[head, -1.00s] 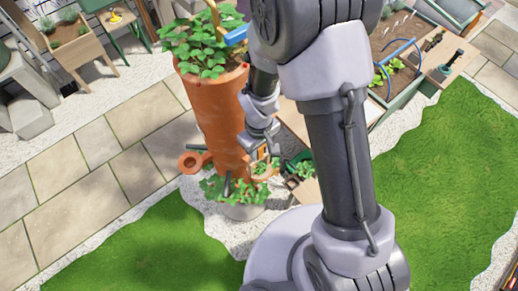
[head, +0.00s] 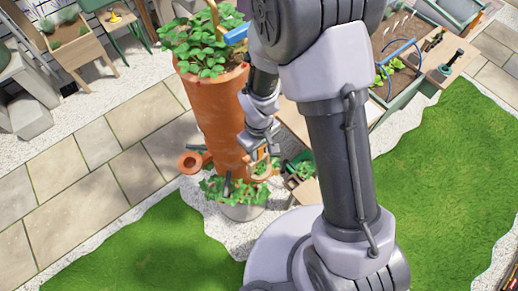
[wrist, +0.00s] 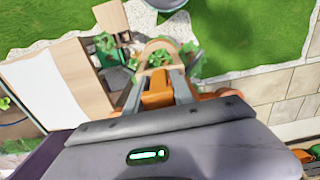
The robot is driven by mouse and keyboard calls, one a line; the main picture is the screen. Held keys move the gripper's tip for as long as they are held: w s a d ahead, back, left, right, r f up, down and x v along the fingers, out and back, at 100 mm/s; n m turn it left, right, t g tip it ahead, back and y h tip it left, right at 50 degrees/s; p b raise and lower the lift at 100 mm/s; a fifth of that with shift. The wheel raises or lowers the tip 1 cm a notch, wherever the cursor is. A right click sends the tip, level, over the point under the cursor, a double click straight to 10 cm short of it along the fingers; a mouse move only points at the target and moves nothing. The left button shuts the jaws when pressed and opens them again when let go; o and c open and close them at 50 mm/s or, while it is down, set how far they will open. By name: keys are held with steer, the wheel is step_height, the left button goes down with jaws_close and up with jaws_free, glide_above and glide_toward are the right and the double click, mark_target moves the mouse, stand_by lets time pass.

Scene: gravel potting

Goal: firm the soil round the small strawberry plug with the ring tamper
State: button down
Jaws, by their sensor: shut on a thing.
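The tall terracotta planter (head: 218,120) stands on the pale gravel, with strawberry leaves (head: 200,48) on top and more round its foot. My gripper (head: 268,156) is low at the planter's right side. In the wrist view my gripper (wrist: 158,92) is shut on an orange piece, which I take for the ring tamper's handle. A tan ring (wrist: 158,43), apparently the ring tamper, lies beyond the fingertips. Small green leaves (wrist: 158,58), likely the strawberry plug, show within the ring's outline. The soil is hidden, and I cannot tell whether the ring touches it.
An empty-looking terracotta pocket (head: 190,161) juts out on the planter's left. A wooden work surface (wrist: 82,82) with a green container (wrist: 106,58) is close beside my gripper. A raised bed with a blue hose (head: 402,60) stands at upper right. Lawn (head: 440,170) is open at right.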

steer(key=shift+s, duration=0.1)
step_height(320, 180, up, 10)
steer(key=p, duration=0.7)
stand_by(0.6)
